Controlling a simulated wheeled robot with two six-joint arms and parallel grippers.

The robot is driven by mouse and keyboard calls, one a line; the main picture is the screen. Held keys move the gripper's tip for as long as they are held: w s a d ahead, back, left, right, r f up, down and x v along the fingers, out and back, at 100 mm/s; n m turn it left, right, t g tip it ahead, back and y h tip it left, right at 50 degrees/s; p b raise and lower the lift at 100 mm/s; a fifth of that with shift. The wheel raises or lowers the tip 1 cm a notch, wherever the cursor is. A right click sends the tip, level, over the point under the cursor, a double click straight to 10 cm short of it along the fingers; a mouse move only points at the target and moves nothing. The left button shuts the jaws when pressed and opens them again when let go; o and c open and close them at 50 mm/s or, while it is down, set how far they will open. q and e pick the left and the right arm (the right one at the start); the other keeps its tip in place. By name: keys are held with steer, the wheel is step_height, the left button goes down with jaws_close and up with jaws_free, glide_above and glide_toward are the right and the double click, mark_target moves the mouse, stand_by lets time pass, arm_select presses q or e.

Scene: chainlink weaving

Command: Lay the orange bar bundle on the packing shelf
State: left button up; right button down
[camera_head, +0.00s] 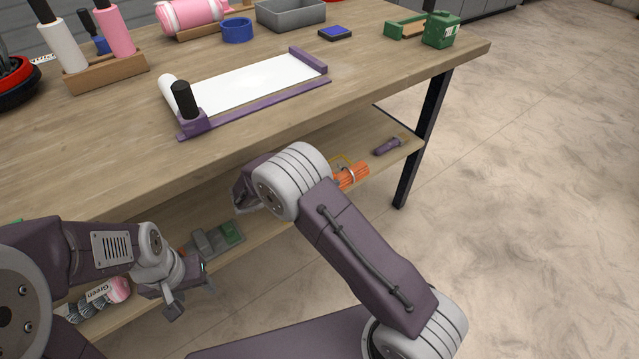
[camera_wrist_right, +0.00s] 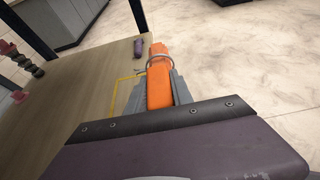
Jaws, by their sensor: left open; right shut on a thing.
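The orange bar bundle (camera_head: 352,176) shows just right of my right wrist in the head view, at the lower shelf (camera_head: 270,222). In the right wrist view the orange bundle (camera_wrist_right: 159,84), with a pale ring around it, lies between the grey fingers of my right gripper (camera_wrist_right: 158,88), which is shut on it. A yellow outline (camera_wrist_right: 124,79) on the shelf is beside and partly behind the bundle. I cannot tell whether the bundle touches the shelf. My right wrist hides the right fingers in the head view. My left gripper (camera_head: 190,290) is open and empty at the shelf's left part.
A purple tool (camera_head: 388,147) lies on the shelf beyond the bundle. Grey and green blocks (camera_head: 215,238) and a pink-ended roll (camera_head: 118,289) are near my left gripper. The tabletop (camera_head: 370,75) overhangs the shelf, and a black leg (camera_head: 428,120) stands at its right end.

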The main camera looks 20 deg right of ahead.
steer(key=shift+w+d+f+b, duration=0.1)
steer(key=shift+w+f+b, duration=1.25)
steer(key=shift+w+f, duration=0.9)
steer(key=shift+w+f+b, duration=1.35)
steer(key=shift+w+f, duration=0.65)
steer(key=shift+f, duration=0.3)
steer(key=shift+f, duration=0.15)
steer(key=c, duration=1.2)
jaws_free()
steer(key=shift+o, duration=0.4)
